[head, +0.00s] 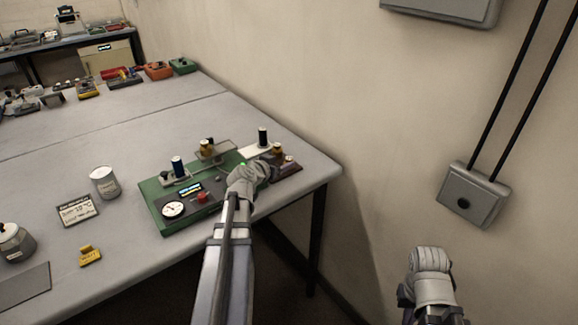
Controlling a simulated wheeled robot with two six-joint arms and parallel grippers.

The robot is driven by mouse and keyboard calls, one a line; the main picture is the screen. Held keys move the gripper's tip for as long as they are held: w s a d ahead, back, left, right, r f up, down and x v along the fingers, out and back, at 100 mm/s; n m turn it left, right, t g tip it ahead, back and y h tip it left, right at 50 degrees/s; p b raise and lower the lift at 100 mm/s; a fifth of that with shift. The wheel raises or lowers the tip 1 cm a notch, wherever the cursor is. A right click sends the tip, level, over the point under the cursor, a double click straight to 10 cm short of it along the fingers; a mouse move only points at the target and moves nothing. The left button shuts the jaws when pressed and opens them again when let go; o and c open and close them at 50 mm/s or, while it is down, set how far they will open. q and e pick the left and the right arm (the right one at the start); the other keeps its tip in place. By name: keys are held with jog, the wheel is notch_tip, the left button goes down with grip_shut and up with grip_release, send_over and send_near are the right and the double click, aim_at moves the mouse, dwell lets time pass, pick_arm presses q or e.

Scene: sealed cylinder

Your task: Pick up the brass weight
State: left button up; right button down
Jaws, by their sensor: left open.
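A small brass-coloured piece (277,149) stands on a dark reddish block at the right end of the green instrument board (154,205). Another brass-coloured piece (207,146) stands on a small plate toward the board's back. I cannot tell for sure which is the brass weight. My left gripper (268,167) reaches over the board's right part, just in front of the right-hand brass piece, open. Its fingers are small and partly hidden, and contact cannot be made out. My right gripper (431,259) is off the table at lower right, and its fingers cannot be made out.
The board also carries a dial gauge (173,209), a red knob (202,196) and dark cylinders (178,166). The wall is close on the right.

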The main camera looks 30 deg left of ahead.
aim_at(288, 159)
pick_arm(q)
jog(key=shift+w+d+f, duration=0.1)
jog(key=shift+w+f, duration=0.05)
jog(key=shift+w, duration=0.4)
jog(key=x, duration=0.2)
jog(key=b+x, duration=0.1)
jog(key=x, duration=0.1)
jog(key=shift+w+d, duration=0.2)
jog(key=shift+w, duration=0.1)
jog(key=shift+s, duration=0.1)
grip_shut()
